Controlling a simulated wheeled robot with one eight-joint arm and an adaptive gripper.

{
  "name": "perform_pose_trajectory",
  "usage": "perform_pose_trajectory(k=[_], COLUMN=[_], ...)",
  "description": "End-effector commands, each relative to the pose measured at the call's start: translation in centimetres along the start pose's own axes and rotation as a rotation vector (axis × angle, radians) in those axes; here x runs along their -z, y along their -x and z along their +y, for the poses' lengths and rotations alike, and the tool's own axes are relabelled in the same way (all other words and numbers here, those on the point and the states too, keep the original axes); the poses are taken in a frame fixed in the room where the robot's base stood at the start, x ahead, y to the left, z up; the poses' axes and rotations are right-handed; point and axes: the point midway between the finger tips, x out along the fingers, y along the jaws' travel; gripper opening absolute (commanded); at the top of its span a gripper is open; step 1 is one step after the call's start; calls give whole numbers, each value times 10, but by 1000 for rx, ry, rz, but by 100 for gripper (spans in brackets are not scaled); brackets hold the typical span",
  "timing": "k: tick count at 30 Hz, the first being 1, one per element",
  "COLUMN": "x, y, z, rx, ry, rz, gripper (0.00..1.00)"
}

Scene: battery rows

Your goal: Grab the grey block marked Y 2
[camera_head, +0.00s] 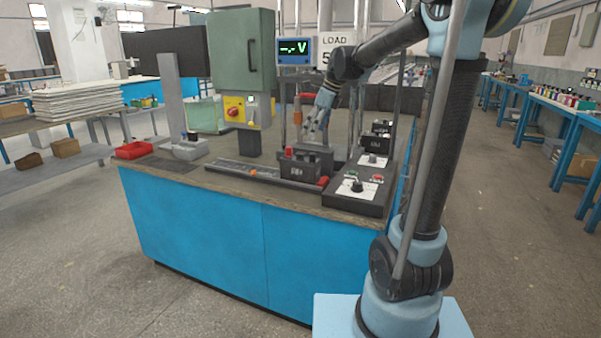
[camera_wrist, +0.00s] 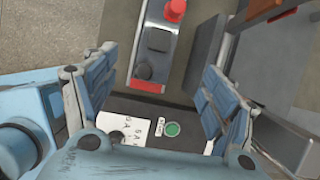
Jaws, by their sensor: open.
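No marking Y 2 can be read in either view. Dark grey blocks stand on the bench: one front block (camera_head: 297,170) with a small unreadable pale label, and another block (camera_head: 381,128) by the control box at the right. I cannot tell which, if any, is the block marked Y 2. My gripper (camera_head: 317,129) is above the bench, close behind and above the front block, pointing down. In the wrist view my gripper (camera_wrist: 160,64) has its two blue finger pads wide apart, with nothing held between them.
A control box (camera_head: 357,197) with knobs is at the bench's front right. A long dark tray (camera_head: 250,172) lies along the front. A red bin (camera_head: 134,150) is at the left. A green cabinet (camera_head: 241,60) and a voltage display (camera_head: 294,48) rise behind.

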Motion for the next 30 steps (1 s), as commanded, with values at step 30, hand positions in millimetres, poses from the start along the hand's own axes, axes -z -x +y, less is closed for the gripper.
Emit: perform_pose_trajectory(k=[30], x=[-6], y=[-125], z=[-2], rx=[-3], ry=[-29], rz=[-4], gripper=[78])
